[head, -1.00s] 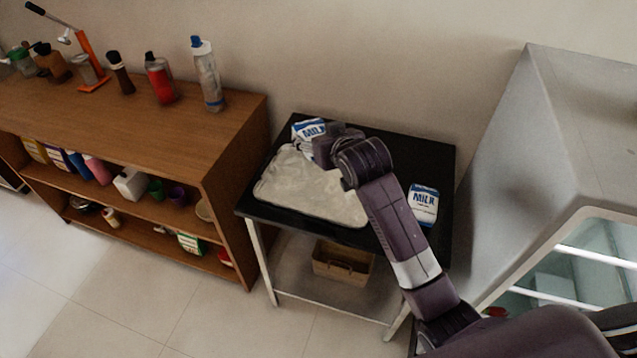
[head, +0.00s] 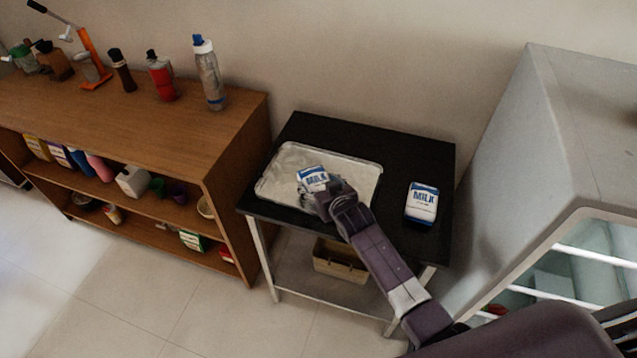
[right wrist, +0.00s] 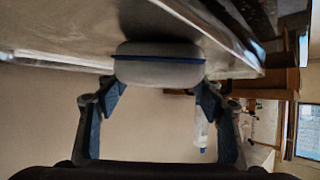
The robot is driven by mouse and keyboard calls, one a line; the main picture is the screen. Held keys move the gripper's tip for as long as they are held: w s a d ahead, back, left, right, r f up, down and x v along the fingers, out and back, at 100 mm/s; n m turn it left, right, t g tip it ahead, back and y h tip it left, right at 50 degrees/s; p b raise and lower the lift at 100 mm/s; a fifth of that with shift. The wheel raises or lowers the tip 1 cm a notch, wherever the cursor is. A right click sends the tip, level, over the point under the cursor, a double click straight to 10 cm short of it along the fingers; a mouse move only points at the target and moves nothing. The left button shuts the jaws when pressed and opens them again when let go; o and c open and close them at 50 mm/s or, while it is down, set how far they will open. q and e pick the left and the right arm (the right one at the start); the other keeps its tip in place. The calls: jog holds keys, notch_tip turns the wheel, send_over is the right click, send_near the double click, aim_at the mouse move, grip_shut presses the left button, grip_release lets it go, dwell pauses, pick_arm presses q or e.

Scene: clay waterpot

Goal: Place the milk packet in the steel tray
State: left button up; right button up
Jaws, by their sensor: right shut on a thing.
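A white and blue milk packet (head: 313,177) is over the middle of the steel tray (head: 275,185), within its rim as seen from the head. My right gripper (head: 322,192) is shut on this packet from its near side. In the right wrist view the packet (right wrist: 160,66) is between the two fingers, close against the tray surface (right wrist: 70,30); I cannot tell whether it touches. My left gripper is not in view.
The tray lies on a black-topped table (head: 400,155), with bare room behind and to its right. A brown basket (head: 340,262) is on the shelf below. A wooden shelf unit (head: 225,135) with bottles stands at left, a grey cabinet (head: 500,150) at right.

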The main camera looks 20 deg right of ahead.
jog(key=o, duration=1.4)
jog(key=shift+r, duration=0.1)
jog(key=v, duration=1.2)
